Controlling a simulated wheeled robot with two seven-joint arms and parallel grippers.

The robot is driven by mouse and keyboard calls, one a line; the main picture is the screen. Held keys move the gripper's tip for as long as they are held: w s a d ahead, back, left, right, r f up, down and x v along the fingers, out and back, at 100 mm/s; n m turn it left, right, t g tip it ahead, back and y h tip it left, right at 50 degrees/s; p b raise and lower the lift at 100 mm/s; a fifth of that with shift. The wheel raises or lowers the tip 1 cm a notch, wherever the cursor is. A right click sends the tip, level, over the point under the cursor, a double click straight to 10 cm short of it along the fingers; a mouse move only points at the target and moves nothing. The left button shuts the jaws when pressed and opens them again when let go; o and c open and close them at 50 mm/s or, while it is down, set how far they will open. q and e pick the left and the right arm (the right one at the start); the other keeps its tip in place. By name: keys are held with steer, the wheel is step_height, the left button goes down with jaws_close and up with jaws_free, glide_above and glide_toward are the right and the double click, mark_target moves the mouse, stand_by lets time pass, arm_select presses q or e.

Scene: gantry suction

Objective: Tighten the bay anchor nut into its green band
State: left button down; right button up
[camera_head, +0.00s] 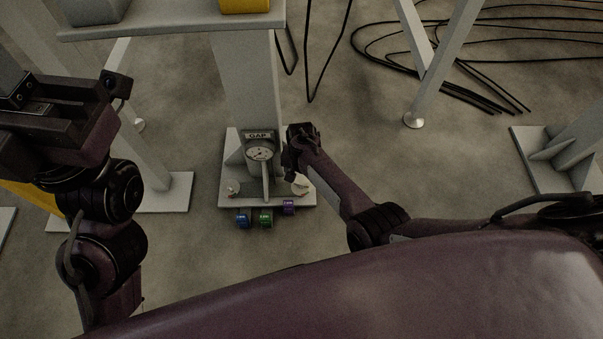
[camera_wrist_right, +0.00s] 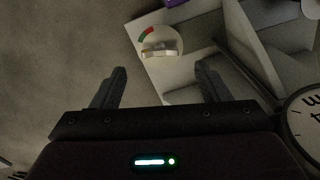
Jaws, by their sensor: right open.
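The bay anchor nut (camera_wrist_right: 160,50) is a pale metal piece on a round white disc (camera_wrist_right: 178,44) with a red and green band (camera_wrist_right: 146,34) at its edge. In the head view the disc (camera_head: 300,187) sits at the right front of the post's base plate (camera_head: 268,196). My right gripper (camera_wrist_right: 161,70) is open and empty; in the wrist view the nut lies beyond and between its fingertips, with no contact visible. In the head view this gripper (camera_head: 299,140) is beside the post's foot. My left gripper (camera_head: 45,105) is at the far left, its jaw opening unclear.
A round gauge (camera_head: 259,153) labelled GAP stands on the post's foot and shows at the wrist view's right edge. Blue (camera_head: 242,219), green (camera_head: 265,218) and purple (camera_head: 289,207) pieces sit along the plate's front. Another fitting (camera_head: 232,188) is at the plate's left. Cables (camera_head: 400,45) lie behind.

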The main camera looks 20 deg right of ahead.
step_height(320, 180, up, 2)
steer(key=shift+r+p, duration=0.15)
steer(key=shift+p, duration=0.25)
steer(key=shift+c, duration=0.3)
